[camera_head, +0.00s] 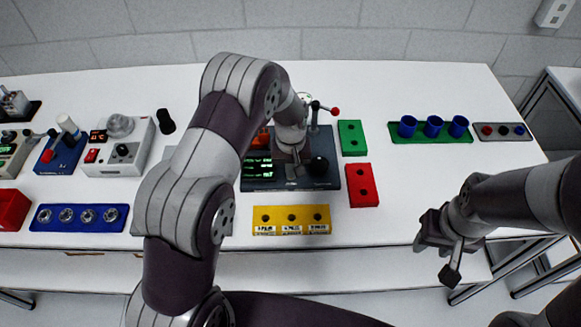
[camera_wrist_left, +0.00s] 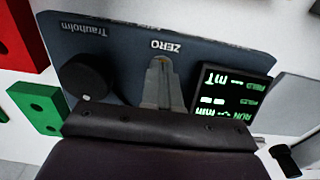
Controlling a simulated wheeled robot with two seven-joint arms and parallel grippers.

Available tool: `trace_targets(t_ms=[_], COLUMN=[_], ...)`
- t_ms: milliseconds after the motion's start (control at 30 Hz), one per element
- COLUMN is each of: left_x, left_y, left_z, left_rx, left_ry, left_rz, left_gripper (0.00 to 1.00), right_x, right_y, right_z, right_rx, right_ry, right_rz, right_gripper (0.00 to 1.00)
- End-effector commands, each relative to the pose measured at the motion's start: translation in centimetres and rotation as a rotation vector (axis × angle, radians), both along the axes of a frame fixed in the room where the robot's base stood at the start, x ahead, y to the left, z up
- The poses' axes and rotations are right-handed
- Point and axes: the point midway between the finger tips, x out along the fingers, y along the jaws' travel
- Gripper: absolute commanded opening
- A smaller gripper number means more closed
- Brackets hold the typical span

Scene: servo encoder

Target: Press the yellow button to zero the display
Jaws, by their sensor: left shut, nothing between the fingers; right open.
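The dark encoder panel (camera_head: 262,185) lies on the table below my left arm. In the left wrist view the panel (camera_wrist_left: 118,46) shows a ZERO label, a black knob (camera_wrist_left: 88,78) and a display (camera_wrist_left: 226,92) with green characters, seen upside down. My left gripper (camera_head: 293,168) is shut and empty, pointing down at the panel. Its closed fingertips (camera_wrist_left: 160,64) are right beside the ZERO label. The yellow button is not visible; the fingers cover the spot by the label. I cannot tell whether they touch the panel. My right gripper (camera_head: 440,257) is open and empty off the table's front edge.
A yellow block (camera_head: 291,228) lies in front of the panel. Red (camera_head: 362,198) and green (camera_head: 352,138) blocks lie to its right. A red-tipped lever (camera_head: 335,111) stands behind. A grey device (camera_head: 118,160) stands left. The table's right front is clear.

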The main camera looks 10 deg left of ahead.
Motion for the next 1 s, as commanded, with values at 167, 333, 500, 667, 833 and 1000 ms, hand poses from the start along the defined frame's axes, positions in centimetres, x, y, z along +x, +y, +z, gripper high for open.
trace_targets(t_ms=[167,333,500,667,833,1000], left_x=[-0.9,-0.1,0.0,0.1,0.1,0.1], left_y=[0.2,0.5,0.5,0.5,0.5,0.5], left_z=[1.3,4.9,9.0,12.1,13.9,14.3], left_rx=[0.003,0.001,0.001,0.000,0.000,0.001], left_ry=[0.027,0.003,-0.002,-0.003,-0.003,-0.002], left_rz=[0.001,-0.001,-0.001,-0.001,-0.001,-0.001], left_gripper=[0.00,0.00,0.00,0.00,0.00,0.00], right_x=[0.0,0.0,0.0,0.0,0.0,0.0], right_y=[0.0,0.0,0.0,0.0,0.0,0.0], right_z=[1.8,3.1,1.8,1.4,1.2,1.2], right_rx=[0.000,0.000,0.000,0.000,0.000,0.000], right_ry=[0.000,-0.002,0.001,0.000,0.000,0.000], right_rz=[0.000,0.000,0.000,0.000,0.000,0.000], right_gripper=[0.43,0.43,0.43,0.43,0.43,0.43])
